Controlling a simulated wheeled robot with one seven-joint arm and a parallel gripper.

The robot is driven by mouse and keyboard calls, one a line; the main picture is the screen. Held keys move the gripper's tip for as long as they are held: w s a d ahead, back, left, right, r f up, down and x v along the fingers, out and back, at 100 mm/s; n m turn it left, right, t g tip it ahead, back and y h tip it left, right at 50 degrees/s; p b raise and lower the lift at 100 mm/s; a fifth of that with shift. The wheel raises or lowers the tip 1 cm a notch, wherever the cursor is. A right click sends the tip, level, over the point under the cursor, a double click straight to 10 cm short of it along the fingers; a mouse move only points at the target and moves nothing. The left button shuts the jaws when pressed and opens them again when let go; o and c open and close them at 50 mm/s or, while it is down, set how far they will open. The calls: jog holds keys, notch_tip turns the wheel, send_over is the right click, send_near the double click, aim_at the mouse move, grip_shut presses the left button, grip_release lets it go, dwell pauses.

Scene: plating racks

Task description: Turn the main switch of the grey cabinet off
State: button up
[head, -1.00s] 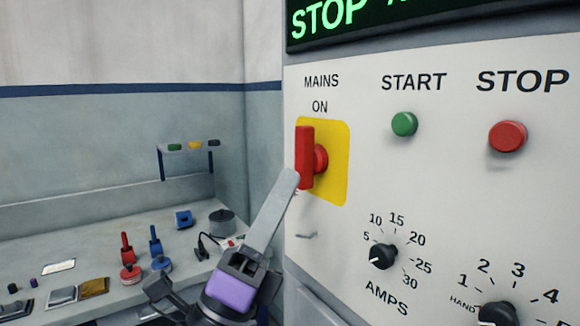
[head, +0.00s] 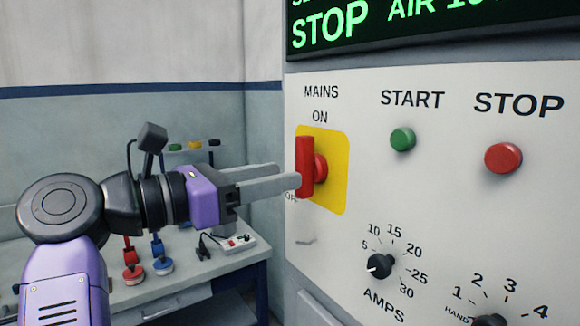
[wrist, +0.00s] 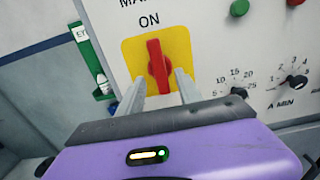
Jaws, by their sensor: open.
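The main switch is a red handle (head: 305,167) on a yellow plate (head: 334,173) under the words MAINS and ON, on the light front panel of the grey cabinet (head: 440,215). The handle stands upright, in line with ON; a partly covered OFF shows at its lower left. My gripper (head: 288,176) is open and points at the handle from the left, the near fingertip at its edge. In the wrist view the red handle (wrist: 157,66) appears between the two fingers (wrist: 160,82). I cannot tell whether they touch it.
To the right are a green START button (head: 402,139), a red STOP button (head: 503,158), an AMPS knob (head: 380,266) and another knob (head: 490,320). A lit display (head: 400,20) is above. A workbench (head: 225,268) with small items stands behind my arm.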

aim_at(308, 167)
jog(key=shift+p+x, duration=0.35)
jog(key=shift+x, duration=1.25)
grip_shut()
jog(key=shift+n, duration=0.3)
jog(key=shift+n+p, duration=1.05)
jog(key=shift+n, duration=7.55)
